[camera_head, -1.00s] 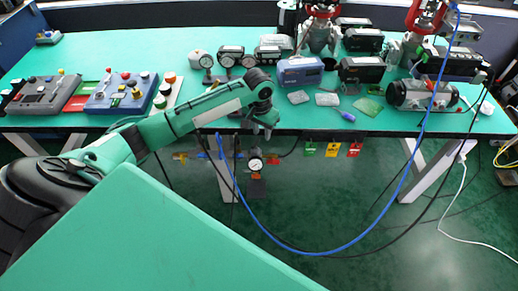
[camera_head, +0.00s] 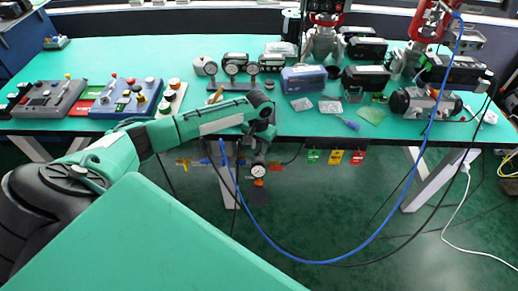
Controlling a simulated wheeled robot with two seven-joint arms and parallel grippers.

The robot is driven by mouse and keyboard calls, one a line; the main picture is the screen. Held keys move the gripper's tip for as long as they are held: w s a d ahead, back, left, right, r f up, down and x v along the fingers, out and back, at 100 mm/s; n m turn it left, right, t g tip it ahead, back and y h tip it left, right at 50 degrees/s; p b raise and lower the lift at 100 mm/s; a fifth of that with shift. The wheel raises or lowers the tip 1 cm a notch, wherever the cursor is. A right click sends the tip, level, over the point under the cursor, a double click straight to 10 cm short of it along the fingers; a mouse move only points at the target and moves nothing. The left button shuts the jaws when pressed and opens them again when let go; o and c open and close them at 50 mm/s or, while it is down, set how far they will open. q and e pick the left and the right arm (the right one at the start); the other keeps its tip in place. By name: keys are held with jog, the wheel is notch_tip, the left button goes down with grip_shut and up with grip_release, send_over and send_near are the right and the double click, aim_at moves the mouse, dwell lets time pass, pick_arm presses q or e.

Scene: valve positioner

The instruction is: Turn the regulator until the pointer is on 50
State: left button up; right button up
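The regulator with its round white-faced gauge (camera_head: 258,171) hangs below the table's front edge, in the middle of the view. The gauge's pointer and numbers are too small to read. My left arm reaches in from the left, and its wrist bends down over the table edge. My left gripper (camera_head: 260,152) points down just above the gauge, at the regulator's upper part. It hides that part. I cannot tell whether its fingers touch the regulator or are open or shut. My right gripper is not in view.
The green-topped table (camera_head: 130,60) carries control boxes (camera_head: 126,98), a blue case (camera_head: 303,79) and several positioners (camera_head: 366,76). A blue hose (camera_head: 375,232) loops below the table's front. Coloured tags (camera_head: 335,157) hang right of the regulator. The floor below is mostly open.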

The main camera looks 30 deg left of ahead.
pick_arm(q)
jog(key=shift+f, duration=1.1)
grip_shut()
